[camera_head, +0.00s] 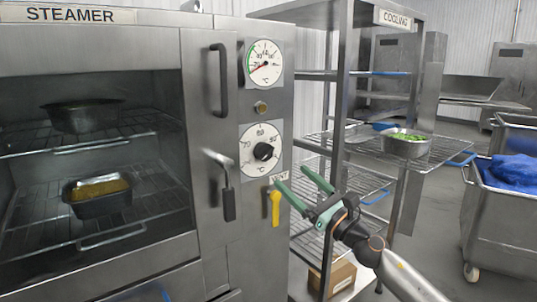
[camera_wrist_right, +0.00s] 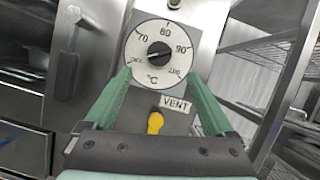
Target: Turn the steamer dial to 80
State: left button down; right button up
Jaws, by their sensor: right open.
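The steamer (camera_head: 211,262) stands at the left with its name sign on top. Its dial (camera_head: 248,165) is a white round face with a black knob (camera_head: 263,151) on the front panel. In the right wrist view the dial (camera_wrist_right: 140,65) carries marks including 70, 80 and 90, with its knob (camera_wrist_right: 159,53) in the middle; I cannot tell surely which mark the knob points to. My right gripper (camera_head: 291,177) has green fingers, open and empty, apart from the knob, below and right of it. In the right wrist view the fingertips (camera_wrist_right: 157,76) frame the dial's lower part. My left gripper is not in view.
A yellow vent lever (camera_head: 275,207) sits under the dial, close to my fingers. A temperature gauge (camera_head: 264,64) is above. Door handles (camera_head: 220,80) stick out left of the panel. A cooling rack (camera_head: 340,100) with a pan of green food (camera_head: 405,146) stands at the right.

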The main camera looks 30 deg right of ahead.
aim_at(268, 155)
jog(key=p+x, duration=0.1)
jog(key=x, duration=0.7)
jog(key=shift+p, duration=0.4)
jog(key=shift+x, duration=1)
jog(key=c, duration=1.4)
